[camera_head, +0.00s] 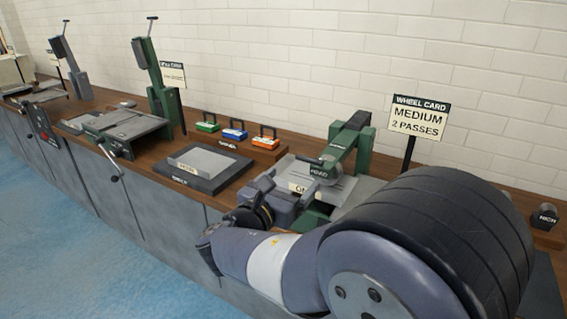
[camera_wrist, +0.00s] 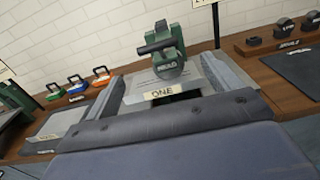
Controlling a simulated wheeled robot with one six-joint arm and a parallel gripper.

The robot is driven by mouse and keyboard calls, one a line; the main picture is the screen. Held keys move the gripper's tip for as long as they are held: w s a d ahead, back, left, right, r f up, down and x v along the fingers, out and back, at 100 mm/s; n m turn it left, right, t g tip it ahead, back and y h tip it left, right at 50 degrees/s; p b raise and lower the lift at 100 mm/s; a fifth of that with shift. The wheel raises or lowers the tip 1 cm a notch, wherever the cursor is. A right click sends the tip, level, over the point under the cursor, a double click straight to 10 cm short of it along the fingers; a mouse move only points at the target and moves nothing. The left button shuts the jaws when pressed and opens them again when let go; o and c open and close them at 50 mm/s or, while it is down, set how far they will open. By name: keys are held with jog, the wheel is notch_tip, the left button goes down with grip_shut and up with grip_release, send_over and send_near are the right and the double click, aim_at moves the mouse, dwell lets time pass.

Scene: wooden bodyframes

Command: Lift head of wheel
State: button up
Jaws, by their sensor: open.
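The wheel machine's green head (camera_head: 346,142) stands on the bench, with a dark labelled round part at its lower front. It also shows ahead in the wrist view (camera_wrist: 172,42), with a dark horizontal bar (camera_wrist: 157,46) across its front. Below it lies a grey plate labelled ONE (camera_head: 300,187). My gripper (camera_head: 285,198) is open, low in front of the machine. In the wrist view, my gripper (camera_wrist: 165,78) has its grey fingers apart on either side of the plate, with the head beyond them. It appears empty, and the gap between fingers and head is hard to judge.
A wheel card sign (camera_head: 417,119) reads MEDIUM, 2 PASSES. Green, blue and orange padlock-like blocks (camera_head: 234,131) sit left of the machine, behind a dark tray (camera_head: 190,184). More green and grey machines stand farther left. Dark rollers (camera_wrist: 285,27) lie at right.

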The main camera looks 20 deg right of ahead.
aim_at(308, 161)
jog(key=x, duration=1)
jog(key=shift+w+d+r, duration=0.2)
jog(key=shift+w, duration=0.15)
jog(key=shift+c, duration=0.4)
